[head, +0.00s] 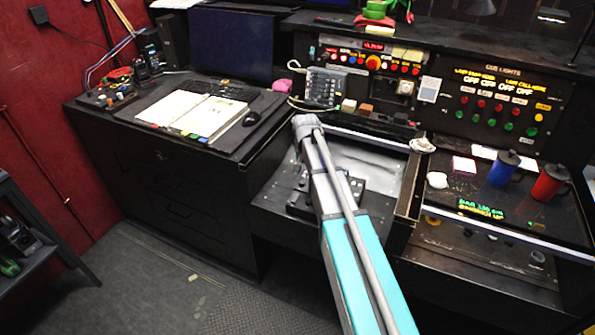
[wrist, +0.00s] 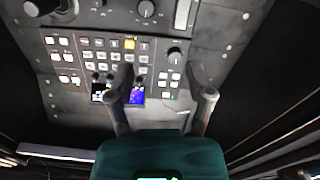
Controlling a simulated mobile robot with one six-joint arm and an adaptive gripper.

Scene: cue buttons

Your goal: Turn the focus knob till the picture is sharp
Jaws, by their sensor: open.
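In the wrist view a grey control panel (wrist: 215,30) fills the upper middle. My gripper (wrist: 161,76) is open and empty in front of it, its two fingers apart. A round black knob (wrist: 176,56) with a pale mark sits between the fingertips, nearer the right one. Another black knob (wrist: 146,9) is at the top edge, and a bigger one (wrist: 42,6) at top left. I cannot tell which is the focus knob. A small blue screen (wrist: 137,96) is partly hidden by the left finger; its sharpness cannot be told. My gripper is not discernible in the head view.
In the head view a desk on the left holds an open book (head: 207,113) and a mouse (head: 252,118). A blue mug (head: 502,169) and a red mug (head: 549,183) stand at right. A cue-lights panel (head: 497,105) with buttons stands behind them.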

